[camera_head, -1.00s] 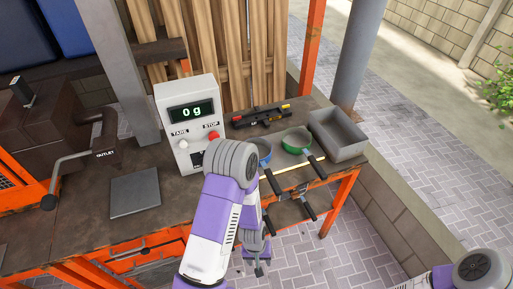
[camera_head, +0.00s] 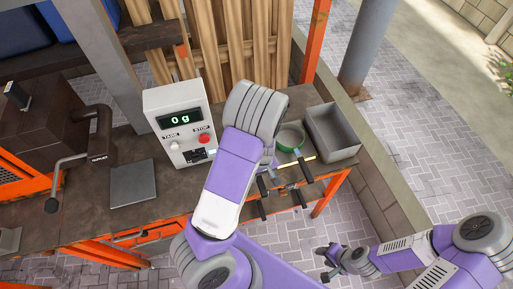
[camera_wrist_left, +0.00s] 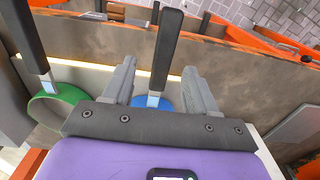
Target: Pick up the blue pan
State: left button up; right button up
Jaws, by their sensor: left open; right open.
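The blue pan (camera_wrist_left: 158,104) shows in the left wrist view as a small blue part at the base of its black handle (camera_wrist_left: 167,42). The rest of it is hidden behind my left gripper. My left gripper (camera_wrist_left: 158,70) is open, with one finger on each side of the handle's line and a gap on both sides. In the head view my left arm covers most of the blue pan. My right gripper (camera_head: 333,262) is open and empty, low and away from the bench in the head view.
A green pan (camera_head: 291,138) lies to the right of my left arm; its handle shows in the left wrist view (camera_wrist_left: 28,35). A grey bin (camera_head: 333,133) stands at the bench's right end.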

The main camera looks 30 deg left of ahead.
aim_at(261, 184)
pick_arm(q)
jog(key=shift+s+f, duration=0.7)
jog(key=shift+f, duration=0.25)
jog(key=f, duration=0.4)
jog(key=shift+w+d, duration=0.15)
jog(key=shift+w, duration=0.1)
jog(key=shift+s+f, duration=0.1)
jog(key=shift+f, duration=0.15)
grip_shut()
